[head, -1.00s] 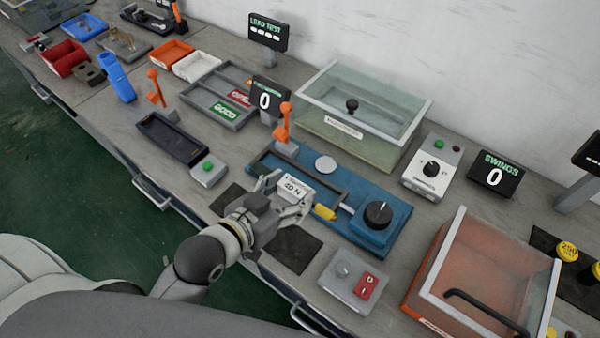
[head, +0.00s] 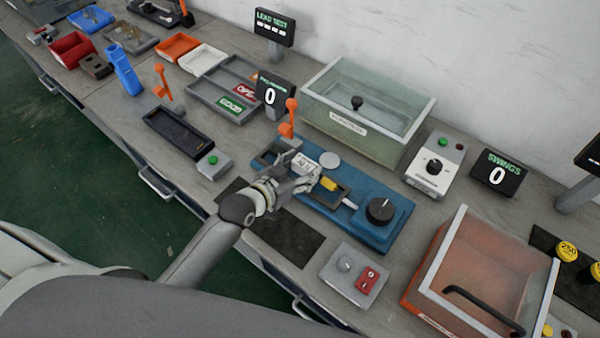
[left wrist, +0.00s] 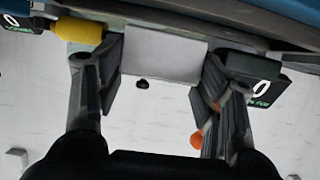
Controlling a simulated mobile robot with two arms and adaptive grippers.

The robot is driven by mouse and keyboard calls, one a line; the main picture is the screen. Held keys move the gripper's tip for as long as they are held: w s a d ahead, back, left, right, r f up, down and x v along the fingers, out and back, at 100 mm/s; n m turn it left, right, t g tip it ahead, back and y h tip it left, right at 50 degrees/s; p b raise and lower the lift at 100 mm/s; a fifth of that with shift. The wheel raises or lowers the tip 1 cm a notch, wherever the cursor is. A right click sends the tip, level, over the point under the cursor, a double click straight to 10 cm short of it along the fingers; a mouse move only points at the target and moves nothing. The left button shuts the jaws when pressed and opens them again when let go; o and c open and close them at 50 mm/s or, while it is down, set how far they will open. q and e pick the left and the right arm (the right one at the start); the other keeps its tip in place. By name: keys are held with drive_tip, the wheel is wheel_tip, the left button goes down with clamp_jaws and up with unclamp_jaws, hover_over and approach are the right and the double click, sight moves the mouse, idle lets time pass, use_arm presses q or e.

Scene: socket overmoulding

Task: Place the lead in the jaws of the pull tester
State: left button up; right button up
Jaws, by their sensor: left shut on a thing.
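The pull tester is a blue base (head: 400,237) with a black knob, a dark recess and a short white rod. My left gripper (head: 308,174) is over its left part, with its fingers closed about the lead. In the left wrist view the white block (left wrist: 163,55) sits between the fingers, with the yellow end (left wrist: 78,30) by the left finger. The jaws are partly hidden by my gripper, and I cannot tell whether the lead touches them. My right gripper is not in view.
An orange lever (head: 289,118) stands at the tester's left end. A clear tank (head: 345,128) is behind it. A switch box (head: 353,275) and a dark mat (head: 285,240) lie in front. An orange-walled clear box (head: 480,270) stands at right.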

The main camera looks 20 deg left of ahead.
use_arm(q)
drive_tip(key=shift+f, duration=1.25)
drive_tip(key=shift+f, duration=0.1)
drive_tip(key=o, duration=1.1)
drive_tip(key=shift+c, duration=0.2)
drive_tip(key=v, duration=1.2)
drive_tip(key=shift+r+b, duration=0.2)
drive_tip(key=shift+b, duration=0.2)
drive_tip(key=shift+s+f, duration=0.1)
